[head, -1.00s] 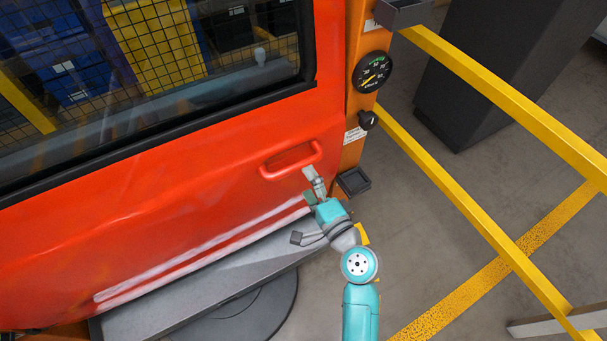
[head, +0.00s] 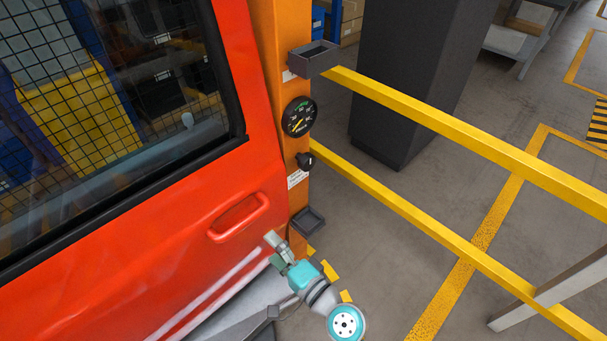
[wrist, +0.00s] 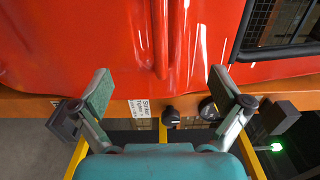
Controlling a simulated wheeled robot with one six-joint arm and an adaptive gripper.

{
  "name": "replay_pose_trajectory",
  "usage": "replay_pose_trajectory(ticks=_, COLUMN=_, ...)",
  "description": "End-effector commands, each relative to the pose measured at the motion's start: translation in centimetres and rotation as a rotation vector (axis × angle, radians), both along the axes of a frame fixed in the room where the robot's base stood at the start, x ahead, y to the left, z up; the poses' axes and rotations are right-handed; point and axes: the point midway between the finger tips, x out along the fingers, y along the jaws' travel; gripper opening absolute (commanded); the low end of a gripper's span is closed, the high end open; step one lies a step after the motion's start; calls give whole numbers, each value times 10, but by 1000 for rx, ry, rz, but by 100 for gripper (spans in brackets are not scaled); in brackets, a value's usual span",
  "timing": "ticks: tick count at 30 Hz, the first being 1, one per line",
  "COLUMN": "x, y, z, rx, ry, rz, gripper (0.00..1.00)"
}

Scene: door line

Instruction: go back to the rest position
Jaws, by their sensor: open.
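My gripper (head: 275,250) is in front of the red door (head: 150,250), below and to the right of the door's red handle (head: 239,217). In the wrist view my gripper (wrist: 160,90) has its two fingers wide apart with nothing between them. The handle (wrist: 160,40) shows beyond the fingertips in that view, apart from both fingers. The door lies against the orange post, with its window at the upper left of the head view.
The orange post (head: 268,80) carries a round gauge (head: 298,117), a black knob (head: 305,161) and two dark trays, upper (head: 313,58) and lower (head: 308,221). Yellow rails (head: 450,127) run off to the right. A dark cabinet (head: 415,70) stands behind them. Floor shows between the rails and my arm.

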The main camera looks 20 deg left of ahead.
Motion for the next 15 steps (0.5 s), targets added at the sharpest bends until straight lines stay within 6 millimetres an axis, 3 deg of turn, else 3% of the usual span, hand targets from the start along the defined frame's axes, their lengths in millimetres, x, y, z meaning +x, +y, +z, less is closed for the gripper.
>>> replay_pose_trajectory(ticks=5, x=0, y=-2, z=-2, rx=-4, ry=-1, rz=-5, gripper=100)
replay_pose_trajectory(ticks=8, x=-1, y=-16, z=-13, rx=-31, ry=-10, rz=-42, gripper=100)
replay_pose_trajectory(ticks=11, x=-5, y=-45, z=-34, rx=-91, ry=-35, rz=-117, gripper=100)
replay_pose_trajectory(ticks=15, x=-18, y=-104, z=-67, rx=-218, ry=-90, rz=-257, gripper=100)
